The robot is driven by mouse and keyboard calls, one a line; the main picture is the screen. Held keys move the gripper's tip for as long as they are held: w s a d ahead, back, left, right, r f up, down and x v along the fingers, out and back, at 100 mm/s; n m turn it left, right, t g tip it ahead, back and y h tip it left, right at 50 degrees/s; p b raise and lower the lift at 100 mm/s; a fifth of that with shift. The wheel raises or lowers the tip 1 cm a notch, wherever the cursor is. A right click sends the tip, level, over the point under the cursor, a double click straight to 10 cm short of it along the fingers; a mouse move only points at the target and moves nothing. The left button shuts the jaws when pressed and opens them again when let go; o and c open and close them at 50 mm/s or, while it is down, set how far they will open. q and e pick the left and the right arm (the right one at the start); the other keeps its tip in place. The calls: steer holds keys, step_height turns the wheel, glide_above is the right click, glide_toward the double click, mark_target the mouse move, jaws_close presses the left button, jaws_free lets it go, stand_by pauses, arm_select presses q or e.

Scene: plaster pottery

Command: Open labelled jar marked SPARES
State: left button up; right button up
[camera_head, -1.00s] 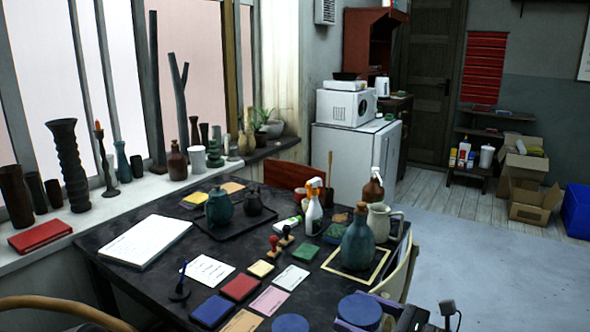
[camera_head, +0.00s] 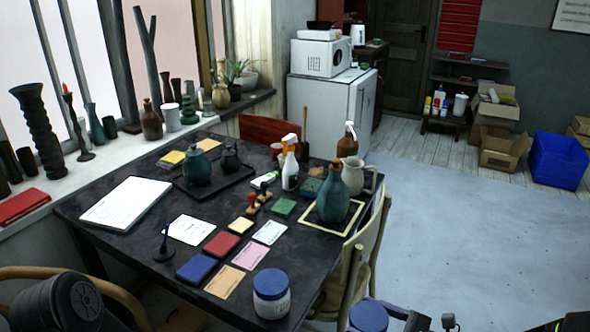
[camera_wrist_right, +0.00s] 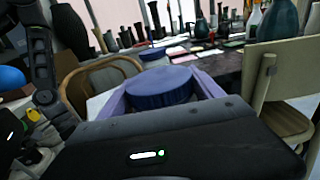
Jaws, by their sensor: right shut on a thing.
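A pale jar with a blue lid (camera_head: 271,292) stands upright on the table's near edge in the head view. Its front has a mark too small to read, so I cannot tell whether it says SPARES. A second round blue lid (camera_head: 368,316) is at the bottom edge, right of that jar. My right gripper is shut on this blue lid (camera_wrist_right: 160,87), between its purple fingers in the wrist view. Whether a jar is under the held lid is hidden.
The dark table (camera_head: 130,245) also bears coloured cards, a teal bottle (camera_head: 333,195), a spray bottle (camera_head: 290,168) and a tray with a teapot (camera_head: 197,167). A wooden chair (camera_head: 362,250) stands close at the table's right side. Open floor lies farther right.

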steer(key=shift+r, duration=0.1)
steer(key=s+a+r+n+g+y, duration=0.2)
steer(key=a+r+g, duration=0.4)
steer(key=a+r, duration=0.5)
steer(key=r+n+y, duration=0.1)
steer(key=n, duration=0.1)
steer(key=shift+n+g, duration=0.3)
steer(key=shift+n, duration=0.1)
steer(key=shift+a, duration=0.15)
jaws_close()
